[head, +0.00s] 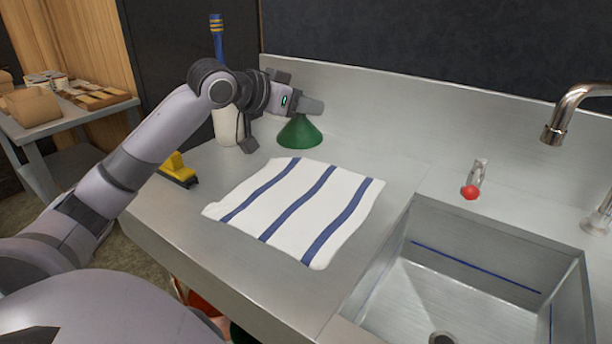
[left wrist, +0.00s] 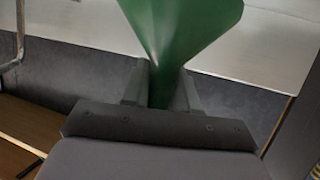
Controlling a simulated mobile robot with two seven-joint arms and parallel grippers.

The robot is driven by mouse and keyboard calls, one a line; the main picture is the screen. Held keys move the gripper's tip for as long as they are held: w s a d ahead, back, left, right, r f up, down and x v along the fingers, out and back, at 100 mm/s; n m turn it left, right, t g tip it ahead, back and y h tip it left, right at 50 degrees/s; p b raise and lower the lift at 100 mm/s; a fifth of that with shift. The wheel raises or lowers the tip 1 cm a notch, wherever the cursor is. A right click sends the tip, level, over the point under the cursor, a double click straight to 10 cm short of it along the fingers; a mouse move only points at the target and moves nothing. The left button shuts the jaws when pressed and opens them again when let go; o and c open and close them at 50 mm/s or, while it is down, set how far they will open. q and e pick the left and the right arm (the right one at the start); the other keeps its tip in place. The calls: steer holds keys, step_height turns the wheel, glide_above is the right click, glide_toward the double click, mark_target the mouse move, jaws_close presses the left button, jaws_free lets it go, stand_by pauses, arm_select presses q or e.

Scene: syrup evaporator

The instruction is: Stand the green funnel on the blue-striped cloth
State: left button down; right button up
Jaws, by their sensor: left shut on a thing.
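The green funnel (head: 299,133) is at the back of the steel counter, wide end down, just beyond the cloth. It also shows large in the left wrist view (left wrist: 180,28), with its narrow end between the fingers. My left gripper (head: 312,106) is shut on the funnel's narrow end. I cannot tell whether the funnel's rim touches the counter. The white cloth with blue stripes (head: 296,207) lies flat on the counter, in front of the funnel, with nothing on it. My right gripper is in neither view.
A white container (head: 226,127) stands left of the funnel, behind my left arm. A yellow-and-black brush-like tool (head: 178,170) lies left of the cloth. A sink (head: 470,270) with a faucet (head: 565,110) and a red-tipped tap (head: 472,188) is on the right.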

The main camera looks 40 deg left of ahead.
arm_select(q)
step_height(320, 180, down, 14)
steer(key=shift+f+b, duration=0.15)
steer(key=shift+b, duration=0.7)
steer(key=shift+f, duration=0.15)
steer(key=c, duration=0.9)
jaws_free()
steer(key=shift+o, duration=0.2)
steer(key=shift+r, duration=0.2)
steer(key=v, duration=1.2)
steer(key=shift+f, duration=0.1)
